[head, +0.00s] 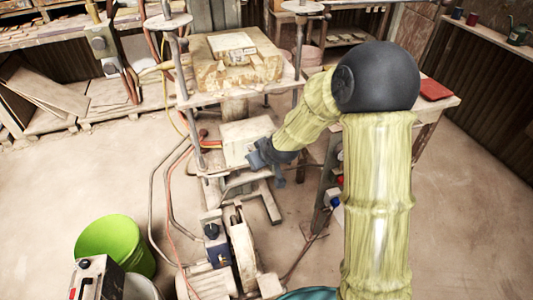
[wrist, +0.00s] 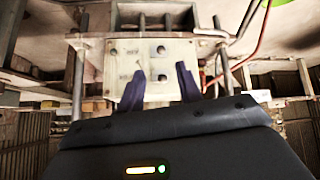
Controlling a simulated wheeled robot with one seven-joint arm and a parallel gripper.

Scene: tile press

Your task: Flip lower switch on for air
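A pale switch panel (wrist: 148,60) faces me in the wrist view, mounted between the metal posts of the press. It carries several small dark round knobs or switches, two along its upper part and at least one lower, right of centre (wrist: 161,77). I cannot read their labels or tell which are on. My gripper (wrist: 160,71) is open, its two dark fingers spread in front of the lower part of the panel with nothing visible held between them. Contact with the panel cannot be told. In the head view my gripper (head: 259,159) is at the front of the press.
The tile press (head: 235,75) stands in the middle with upright rods. Hoses and cables run on its left. A motor unit (head: 243,245) is below it. A green bucket (head: 115,243) stands front left. A workbench with a red item (head: 435,90) is right. Floor is open far right.

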